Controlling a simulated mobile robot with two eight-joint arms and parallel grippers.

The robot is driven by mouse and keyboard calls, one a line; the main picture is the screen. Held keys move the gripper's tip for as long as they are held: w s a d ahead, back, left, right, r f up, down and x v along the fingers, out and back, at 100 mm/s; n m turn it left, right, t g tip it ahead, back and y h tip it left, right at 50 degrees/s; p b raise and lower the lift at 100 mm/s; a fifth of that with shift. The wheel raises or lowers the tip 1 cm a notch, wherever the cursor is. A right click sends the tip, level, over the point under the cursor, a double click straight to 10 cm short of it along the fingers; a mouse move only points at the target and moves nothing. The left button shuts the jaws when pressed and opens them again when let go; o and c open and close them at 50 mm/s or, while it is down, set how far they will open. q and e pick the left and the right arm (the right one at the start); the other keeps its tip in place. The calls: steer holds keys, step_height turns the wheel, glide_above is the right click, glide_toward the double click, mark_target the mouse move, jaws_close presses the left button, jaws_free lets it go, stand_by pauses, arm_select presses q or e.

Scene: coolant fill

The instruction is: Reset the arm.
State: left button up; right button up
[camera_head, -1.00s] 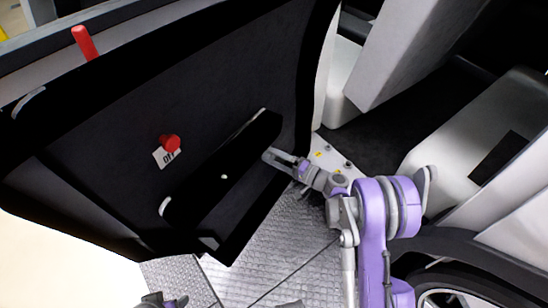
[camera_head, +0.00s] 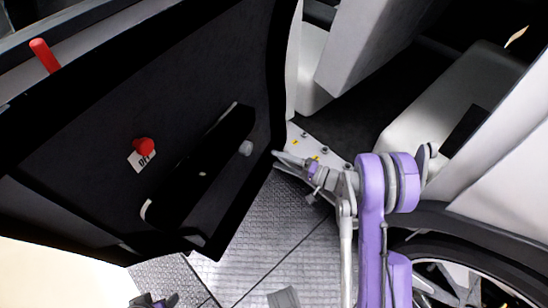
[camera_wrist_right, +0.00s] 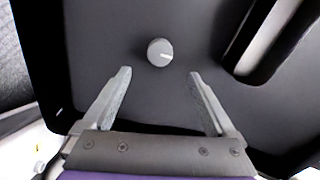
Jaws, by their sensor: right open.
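My right gripper (camera_head: 277,160) is open and empty in the head view, just right of the dark door panel (camera_head: 200,85). A small grey round knob (camera_head: 245,148) sits on that panel, left of the fingertips and apart from them. In the right wrist view the same knob (camera_wrist_right: 160,52) shows with a light mark, just beyond the two spread fingers of the gripper (camera_wrist_right: 160,75). Only a bit of my left gripper (camera_head: 155,301) shows at the bottom edge of the head view, and its jaws cannot be made out.
The door carries a red knob (camera_head: 144,147) beside a white "Off" label (camera_head: 140,160), a red peg (camera_head: 44,55) on its upper edge, and a long dark armrest (camera_head: 205,165). White seats (camera_head: 425,125) and a wheel (camera_head: 465,285) lie to the right. Metal floor plates (camera_head: 270,235) are below.

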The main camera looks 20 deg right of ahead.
stand_by(0.4)
steer(key=s+a+r+n+g+h, duration=0.2)
steer(key=s+a+g, duration=0.2)
steer(key=s+a, duration=0.15)
steer(key=s+a+r+n+g+h, duration=0.2)
steer(key=s+a+g+h, duration=0.1)
steer(key=s+a, duration=0.25)
steer(key=s+d+n+g+h, duration=0.3)
steer(key=s+h, duration=0.4)
steer(key=s, duration=1)
arm_select(q)
step_height(320, 180, up, 25)
steer(key=w+t+p, duration=0.1)
steer(key=p, duration=2.1)
steer(key=shift+r, duration=0.15)
arm_select(e)
step_height(320, 180, up, 26)
steer(key=d+t, duration=0.1)
steer(key=t, duration=0.1)
steer(key=shift+w+n, duration=0.25)
steer(key=shift+n, duration=0.05)
arm_select(q)
steer(key=shift+w, duration=0.1)
arm_select(e)
steer(key=shift+f, duration=0.1)
